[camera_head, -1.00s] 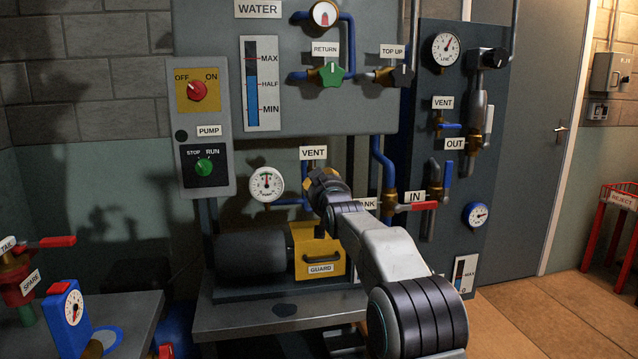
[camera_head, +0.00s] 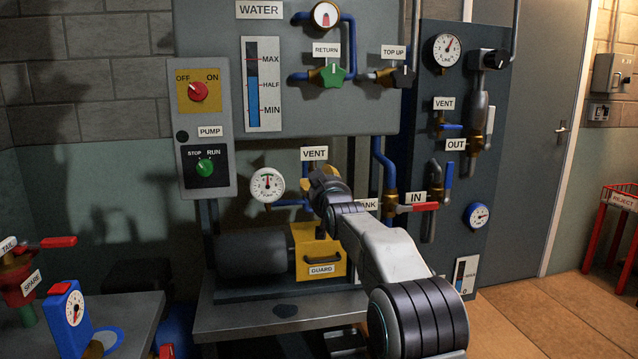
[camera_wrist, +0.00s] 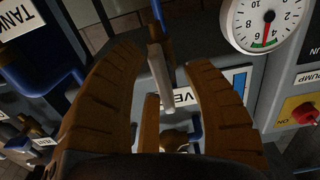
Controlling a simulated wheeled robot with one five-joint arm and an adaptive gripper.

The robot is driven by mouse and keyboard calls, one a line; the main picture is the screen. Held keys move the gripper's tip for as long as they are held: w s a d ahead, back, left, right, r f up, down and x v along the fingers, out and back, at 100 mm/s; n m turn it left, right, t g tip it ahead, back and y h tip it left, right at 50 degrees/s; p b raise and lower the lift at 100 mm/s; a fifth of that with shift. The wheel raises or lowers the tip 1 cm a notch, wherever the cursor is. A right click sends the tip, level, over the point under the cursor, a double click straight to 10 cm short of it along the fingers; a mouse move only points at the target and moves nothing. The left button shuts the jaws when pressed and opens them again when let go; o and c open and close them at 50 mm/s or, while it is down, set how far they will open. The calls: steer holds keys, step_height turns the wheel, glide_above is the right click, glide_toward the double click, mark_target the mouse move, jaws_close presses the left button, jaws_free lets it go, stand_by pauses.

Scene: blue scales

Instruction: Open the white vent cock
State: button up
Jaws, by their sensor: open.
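In the wrist view, which is upside down, a white lever (camera_wrist: 158,80) runs lengthwise between the spread brown fingers of my gripper (camera_wrist: 163,60). Gaps show between the lever and the two long fingers. A brass fitting (camera_wrist: 173,138) lies beyond the fingers, partly hidden, next to a blue pipe end. The VENT label (camera_wrist: 235,82) is partly covered by a finger. In the head view, my gripper (camera_head: 318,182) is just below the VENT label (camera_head: 314,153) and hides most of the cock there.
A round gauge (camera_head: 267,185) is left of my gripper, joined to blue pipe. The red IN lever (camera_head: 425,206) and blue pipe (camera_head: 382,155) are close on the right. The yellow guard (camera_head: 318,252) is below. Another VENT cock (camera_head: 450,126) is on the right panel.

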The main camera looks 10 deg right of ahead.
steer(key=shift+s, duration=0.1)
steer(key=s, duration=1.2)
stand_by(0.4)
steer(key=shift+r, duration=0.1)
steer(key=s+r+g+p, duration=0.2)
steer(key=s+g+p, duration=1.2)
steer(key=s+p, duration=1.2)
steer(key=s, duration=1.6)
steer(key=shift+g+p, duration=0.3)
steer(key=shift+p, duration=0.05)
steer(key=shift+a, duration=0.1)
